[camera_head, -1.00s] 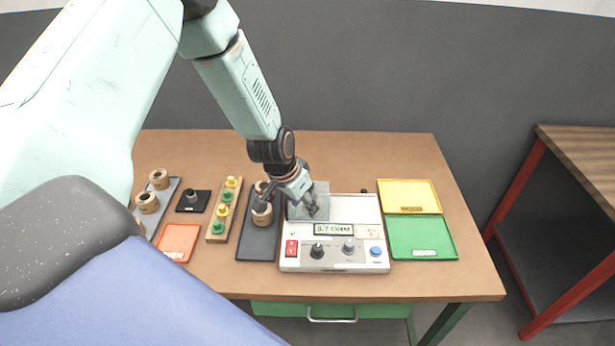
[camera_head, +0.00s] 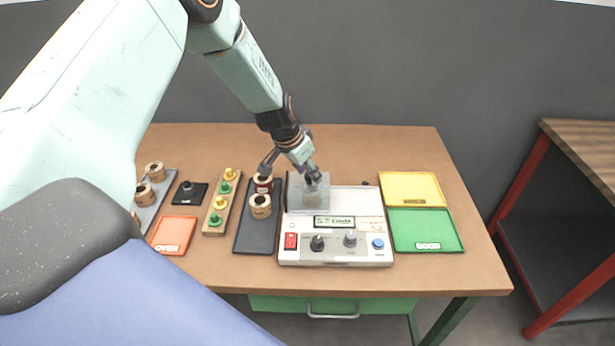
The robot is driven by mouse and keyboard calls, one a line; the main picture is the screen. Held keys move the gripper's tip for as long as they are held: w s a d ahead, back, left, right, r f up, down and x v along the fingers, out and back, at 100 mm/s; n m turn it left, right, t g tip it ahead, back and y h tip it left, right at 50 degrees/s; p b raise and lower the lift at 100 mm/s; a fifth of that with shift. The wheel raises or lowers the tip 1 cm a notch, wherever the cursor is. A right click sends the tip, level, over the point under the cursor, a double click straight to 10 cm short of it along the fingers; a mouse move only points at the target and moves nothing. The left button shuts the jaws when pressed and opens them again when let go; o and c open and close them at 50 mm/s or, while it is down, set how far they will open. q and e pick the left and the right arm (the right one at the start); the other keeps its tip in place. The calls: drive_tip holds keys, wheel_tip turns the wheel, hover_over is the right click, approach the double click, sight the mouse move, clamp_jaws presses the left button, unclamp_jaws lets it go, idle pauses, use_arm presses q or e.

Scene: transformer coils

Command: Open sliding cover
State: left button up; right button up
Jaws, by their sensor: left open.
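A white tester box (camera_head: 300,254) with a small display, knobs, a red switch and a blue button stands in the middle of the table. A clear grey cover (camera_head: 296,204) sits over the left part of its top. My left gripper (camera_head: 289,176) is open above the rear of the box, its fingers spread. One finger is at the cover and the other reaches left toward the coils. I cannot tell whether a finger touches the cover. My right gripper is not in view.
A dark tray (camera_head: 257,240) with two coils (camera_head: 260,207) lies left of the box. Farther left are a peg rack (camera_head: 214,229), a black fixture (camera_head: 190,193), an orange tray (camera_head: 172,235) and more coils (camera_head: 155,171). Yellow (camera_head: 411,187) and green (camera_head: 425,229) trays lie right.

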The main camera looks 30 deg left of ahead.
use_arm(q)
drive_tip(key=shift+f, duration=0.15)
drive_tip(key=shift+w, duration=0.1)
drive_tip(key=shift+c, duration=0.7)
clamp_jaws()
